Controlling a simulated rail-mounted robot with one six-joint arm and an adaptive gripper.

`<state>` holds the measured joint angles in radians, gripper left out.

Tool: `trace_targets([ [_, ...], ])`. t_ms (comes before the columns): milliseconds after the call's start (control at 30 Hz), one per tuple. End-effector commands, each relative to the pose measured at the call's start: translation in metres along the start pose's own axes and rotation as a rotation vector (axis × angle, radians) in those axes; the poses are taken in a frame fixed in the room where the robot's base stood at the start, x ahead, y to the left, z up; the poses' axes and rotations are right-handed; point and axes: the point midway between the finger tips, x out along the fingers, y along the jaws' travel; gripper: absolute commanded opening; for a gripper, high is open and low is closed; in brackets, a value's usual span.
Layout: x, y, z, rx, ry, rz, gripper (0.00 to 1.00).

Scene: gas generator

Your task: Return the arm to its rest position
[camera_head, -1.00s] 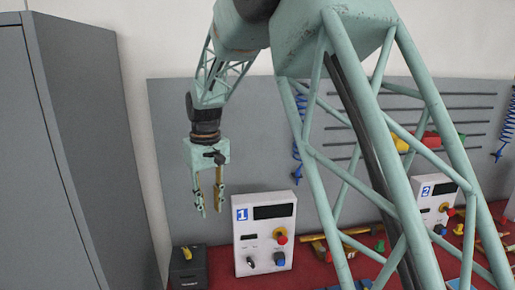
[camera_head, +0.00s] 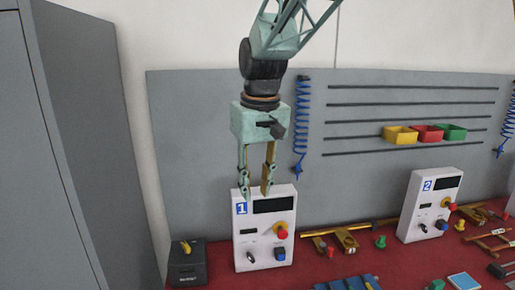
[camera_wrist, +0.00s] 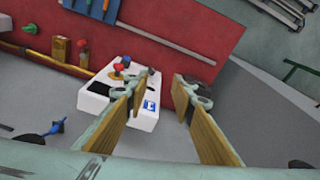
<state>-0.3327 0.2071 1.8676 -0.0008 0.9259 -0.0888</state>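My gripper (camera_head: 257,192) points down in the head view, its two fingers apart with nothing between them. Its tips appear in front of the top edge of the white control box marked 1 (camera_head: 245,253); I cannot tell how far apart they are in depth. In the wrist view my gripper (camera_wrist: 160,88) is open, with wooden-looking finger pads spread wide. The white control box (camera_wrist: 142,120) lies beyond the left finger, partly hidden by it.
A second box marked 2 (camera_head: 412,212) stands to the right on the red bench top (camera_head: 330,268). A dark box (camera_head: 187,270) is at left, beside a grey cabinet (camera_head: 85,150). Coloured bins (camera_head: 400,134) hang on the wall panel. Tools lie along the bench.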

Motion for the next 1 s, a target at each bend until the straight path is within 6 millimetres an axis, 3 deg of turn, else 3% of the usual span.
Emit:
trace_targets([
  [500, -0.038, 0.033, 0.091, 0.089, 0.044, 0.015, 0.23],
  [1000, -0.057, 0.051, 0.183, 0.175, 0.084, 0.032, 0.23],
])
